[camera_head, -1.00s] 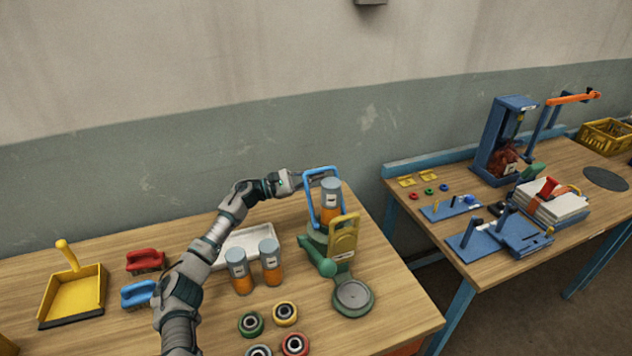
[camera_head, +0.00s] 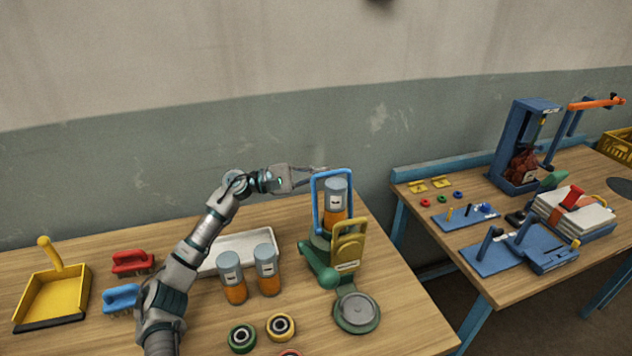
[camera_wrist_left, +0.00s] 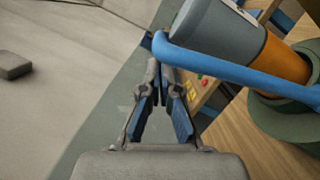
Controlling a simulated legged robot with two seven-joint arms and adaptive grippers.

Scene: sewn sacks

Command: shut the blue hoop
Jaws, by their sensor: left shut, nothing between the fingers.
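The blue hoop (camera_head: 315,198) stands upright on the green stand (camera_head: 318,264), around a grey-topped jar with orange contents (camera_head: 336,204). A yellow hinged plate (camera_head: 349,242) stands in front of the jar. My left gripper (camera_head: 322,169) is shut and empty, at the hoop's upper left corner and seemingly just behind it. In the left wrist view, the finger pair (camera_wrist_left: 165,75) is beside the hoop's blue bar (camera_wrist_left: 235,72), with the jar beyond the bar. I cannot tell whether the fingers touch the hoop. My right gripper is in no view.
Red (camera_head: 132,262) and blue (camera_head: 122,298) brushes and a yellow dustpan (camera_head: 52,295) lie left. Rollers (camera_head: 281,327) lie in front. A second bench (camera_head: 480,225) stands right, across a gap.

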